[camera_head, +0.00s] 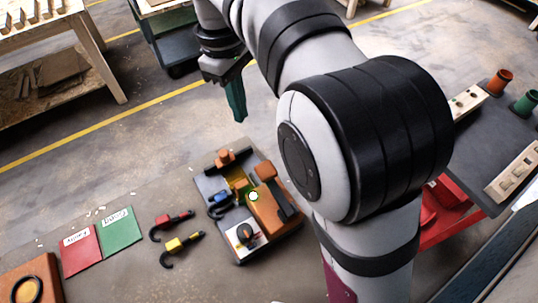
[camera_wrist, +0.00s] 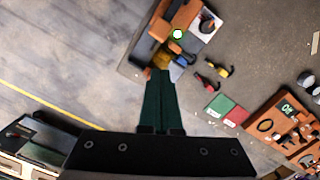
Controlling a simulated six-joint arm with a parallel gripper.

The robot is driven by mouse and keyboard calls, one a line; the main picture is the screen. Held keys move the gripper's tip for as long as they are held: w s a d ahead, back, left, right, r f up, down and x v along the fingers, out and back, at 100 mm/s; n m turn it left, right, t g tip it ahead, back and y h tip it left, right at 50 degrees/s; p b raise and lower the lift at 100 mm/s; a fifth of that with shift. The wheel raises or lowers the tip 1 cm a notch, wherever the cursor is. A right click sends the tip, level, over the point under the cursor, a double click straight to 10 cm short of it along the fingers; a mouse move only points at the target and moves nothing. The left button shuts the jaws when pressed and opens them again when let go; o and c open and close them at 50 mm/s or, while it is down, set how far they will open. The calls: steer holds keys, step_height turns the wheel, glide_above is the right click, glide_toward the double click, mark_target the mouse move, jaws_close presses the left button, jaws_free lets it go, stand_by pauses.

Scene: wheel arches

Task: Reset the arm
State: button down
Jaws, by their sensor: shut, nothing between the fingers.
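My gripper (camera_head: 237,103) hangs at the end of my raised arm in the head view, with its dark green fingers pointing down. In the wrist view the fingers (camera_wrist: 161,78) are together, with nothing between them. The gripper is held above and apart from the tray (camera_head: 241,259), which carries an orange-brown block assembly (camera_head: 266,212) and smaller parts. My own arm covers much of the head view's centre and right.
A red card (camera_head: 80,254) and a green card (camera_head: 120,236) lie left of the tray. A red-and-black hook (camera_head: 172,222) and a yellow-and-black hook (camera_head: 180,246) lie between. Orange (camera_head: 498,82) and green (camera_head: 524,104) cups stand at right.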

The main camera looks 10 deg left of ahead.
stand_by(0.4)
steer(key=s+d+m+y, duration=0.1)
steer(key=s+d+m, duration=0.45)
steer(key=d, duration=0.25)
steer(key=s+d+m+y, duration=0.1)
steer(key=s+d+m, duration=0.3)
steer(key=d+m, duration=0.3)
steer(key=s+d+f+m, duration=0.3)
steer(key=s+m, duration=0.1)
steer(key=s, duration=0.1)
steer(key=s+d+f+m+y, duration=0.1)
steer(key=s+d+f+m, duration=0.1)
steer(key=s, duration=0.4)
steer(key=shift+d+f+m, duration=0.4)
steer(key=shift+f+m, duration=0.45)
